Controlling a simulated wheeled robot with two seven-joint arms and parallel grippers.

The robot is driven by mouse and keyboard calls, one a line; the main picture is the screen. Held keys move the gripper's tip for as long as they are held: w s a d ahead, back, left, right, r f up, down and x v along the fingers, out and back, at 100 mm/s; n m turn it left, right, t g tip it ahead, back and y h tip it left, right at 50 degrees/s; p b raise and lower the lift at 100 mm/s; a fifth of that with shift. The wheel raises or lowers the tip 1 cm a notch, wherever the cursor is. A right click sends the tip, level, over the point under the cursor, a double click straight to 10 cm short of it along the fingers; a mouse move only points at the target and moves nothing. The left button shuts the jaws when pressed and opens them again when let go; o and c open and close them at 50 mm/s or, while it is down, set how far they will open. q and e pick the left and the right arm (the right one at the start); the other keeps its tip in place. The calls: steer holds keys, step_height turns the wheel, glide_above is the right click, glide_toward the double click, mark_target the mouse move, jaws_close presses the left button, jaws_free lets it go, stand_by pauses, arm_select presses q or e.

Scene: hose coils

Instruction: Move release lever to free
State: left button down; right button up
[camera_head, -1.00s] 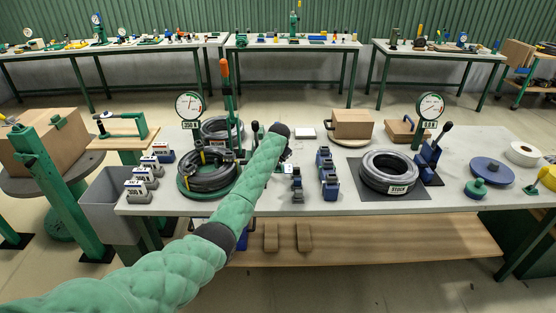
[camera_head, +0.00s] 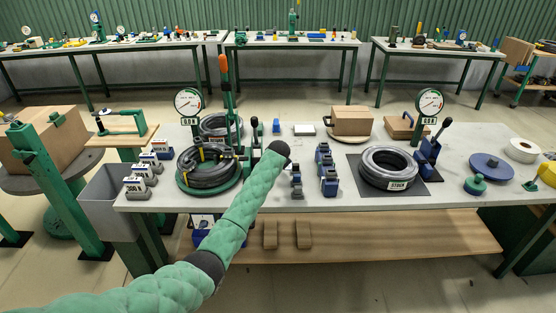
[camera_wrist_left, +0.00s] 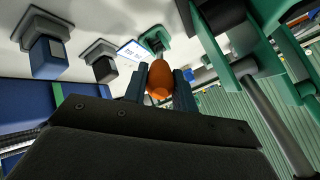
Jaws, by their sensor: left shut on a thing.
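In the left wrist view my left gripper (camera_wrist_left: 159,92) is shut on an orange knob (camera_wrist_left: 159,76), which sits between its two dark fingers. I take this knob to be the release lever's grip; its base is hidden. In the head view my wrist hides the fingers, near the green coil stand. A black hose coil (camera_head: 205,177) lies on the stand's round green base (camera_head: 187,189). A tall green lever with an orange handle (camera_head: 223,67) stands upright behind it. A shorter black-topped lever (camera_head: 255,124) stands beside it. The left gauge (camera_head: 188,101) has a label that seems to read 0.0 N.
A second hose coil (camera_head: 387,168) with a gauge (camera_head: 430,101) and blue clamp (camera_head: 427,154) is to the right. Small blue blocks (camera_head: 328,181) stand mid-table. Grey-topped weights (camera_head: 137,188) line the left edge. A cardboard box (camera_head: 351,121) stands at the back.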

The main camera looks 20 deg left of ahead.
arm_select(q)
steer(key=c, duration=1.1)
jaws_free()
steer(key=shift+f, duration=0.15)
steer(key=shift+c, duration=0.2)
arm_select(e)
steer(key=shift+w+a, duration=0.1)
steer(key=shift+a, duration=0.05)
arm_select(q)
steer(key=shift+s+d+r, duration=0.1)
steer(key=shift+s+r, duration=0.2)
steer(key=shift+s, duration=0.1)
steer(key=b+v, duration=0.2)
steer(key=v, duration=0.5)
steer(key=shift+b, duration=0.3)
arm_select(e)
steer(key=shift+w+a+r, duration=0.35)
steer(key=shift+w+r, duration=0.05)
steer(key=shift+r, duration=0.35)
steer(key=shift+w+a+r, duration=0.35)
steer(key=shift+w+r, duration=0.1)
steer(key=shift+r, duration=0.3)
steer(key=shift+w+a+r, duration=0.35)
steer(key=shift+w+r, duration=0.05)
steer(key=shift+r, duration=0.35)
arm_select(q)
steer(key=shift+f, duration=0.15)
